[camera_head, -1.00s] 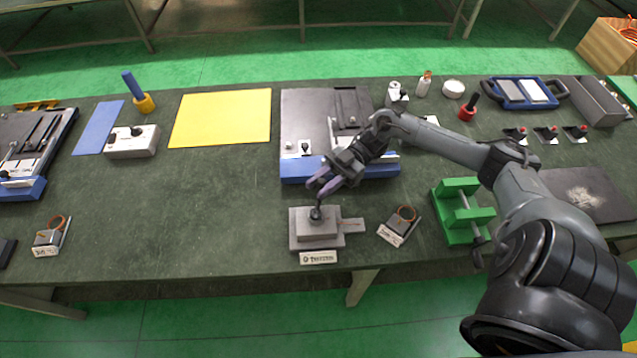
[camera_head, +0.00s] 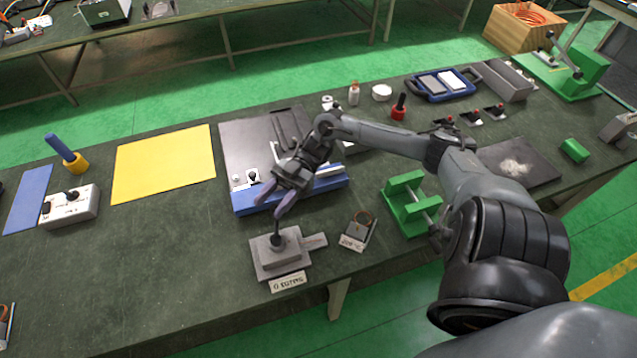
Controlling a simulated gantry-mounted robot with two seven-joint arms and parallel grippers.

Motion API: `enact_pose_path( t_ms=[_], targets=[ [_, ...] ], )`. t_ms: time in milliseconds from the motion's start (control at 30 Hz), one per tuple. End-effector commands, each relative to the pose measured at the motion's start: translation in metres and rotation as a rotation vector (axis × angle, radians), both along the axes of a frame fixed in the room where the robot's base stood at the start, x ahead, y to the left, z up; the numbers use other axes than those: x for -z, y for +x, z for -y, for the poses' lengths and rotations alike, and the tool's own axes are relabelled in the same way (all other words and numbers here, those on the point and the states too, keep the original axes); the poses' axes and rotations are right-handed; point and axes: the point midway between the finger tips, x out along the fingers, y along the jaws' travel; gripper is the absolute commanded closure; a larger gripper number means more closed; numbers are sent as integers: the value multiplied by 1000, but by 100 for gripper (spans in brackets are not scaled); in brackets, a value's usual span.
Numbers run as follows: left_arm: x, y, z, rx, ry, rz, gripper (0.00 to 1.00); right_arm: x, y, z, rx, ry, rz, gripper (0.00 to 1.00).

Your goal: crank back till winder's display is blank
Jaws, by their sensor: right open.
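My right gripper (camera_head: 273,203) is open and empty, with its purple-grey fingers pointing down. It is just above and behind a grey block device (camera_head: 279,262) with an upright black knob (camera_head: 277,240) on top. The fingers look apart from the knob. A green frame with a rod (camera_head: 408,203) stands to the right of it. A green machine with a lever arm (camera_head: 570,75) stands at the back right. I cannot tell from the picture which of these is the winder, and I can make out no display. My left gripper is not in view.
A blue-edged press plate (camera_head: 290,196) lies behind the gripper. A small coil stand (camera_head: 358,232) is close to the grey block's right. A yellow sheet (camera_head: 165,163) and a white switch box (camera_head: 70,206) lie left.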

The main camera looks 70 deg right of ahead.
Motion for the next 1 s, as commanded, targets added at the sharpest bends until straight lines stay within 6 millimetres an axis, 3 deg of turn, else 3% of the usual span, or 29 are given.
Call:
enact_pose_path(
  t_ms=[600,1000],
  targets=[
    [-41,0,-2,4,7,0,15,-46,-76,24,1,0,-5,51],
    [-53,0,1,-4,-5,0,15,-65,-107,35,0,1,-3,51]
  ],
)
